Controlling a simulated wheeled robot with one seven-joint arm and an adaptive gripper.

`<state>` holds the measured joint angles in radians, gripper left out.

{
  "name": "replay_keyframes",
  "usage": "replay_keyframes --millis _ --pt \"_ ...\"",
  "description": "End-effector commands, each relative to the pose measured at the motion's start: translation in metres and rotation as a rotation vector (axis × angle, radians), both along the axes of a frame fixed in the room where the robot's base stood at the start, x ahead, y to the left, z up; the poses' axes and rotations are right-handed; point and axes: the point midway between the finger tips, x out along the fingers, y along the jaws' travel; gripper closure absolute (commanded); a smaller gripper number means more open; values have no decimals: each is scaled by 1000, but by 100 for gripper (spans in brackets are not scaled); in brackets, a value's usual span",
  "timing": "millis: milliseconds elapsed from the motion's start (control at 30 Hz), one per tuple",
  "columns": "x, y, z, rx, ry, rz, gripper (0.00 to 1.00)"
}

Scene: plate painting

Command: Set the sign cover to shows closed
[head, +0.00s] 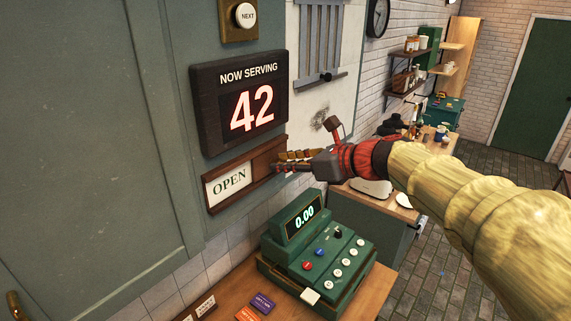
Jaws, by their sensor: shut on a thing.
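The wooden sign (212,208) is mounted on the green wall below the lit "NOW SERVING 42" board. Its left part shows the word OPEN (230,181) on a pale panel. A brown sign cover (266,161) lies over the right part of the sign, so whatever is under it is hidden. My gripper (282,160) reaches in from the right, and its fingers are at the right end of the cover. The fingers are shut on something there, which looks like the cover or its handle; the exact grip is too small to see.
The "NOW SERVING" board (240,100) hangs just above the sign. A green cash register (317,255) stands on the wooden counter (362,300) below my gripper. A barred panel with a slider (320,80) is on the wall above. The wall left of the sign is clear.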

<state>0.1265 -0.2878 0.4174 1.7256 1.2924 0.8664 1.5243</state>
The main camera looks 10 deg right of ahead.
Motion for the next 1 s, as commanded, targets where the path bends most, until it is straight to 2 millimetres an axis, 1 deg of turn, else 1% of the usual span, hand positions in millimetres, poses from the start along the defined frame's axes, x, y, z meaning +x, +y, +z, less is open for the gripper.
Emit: replay_keyframes --millis 33,200,733,867,967,1000 --pt "0 0 0 0 0 -1 90" --pt "0 0 0 0 0 -1 100" --pt "-1 1 0 -1 -1 -1 100" --pt "-12 13 1 -1 -2 3 100" --pt "-30 31 1 0 -2 5 100" --pt "-39 40 1 -1 -2 7 100"
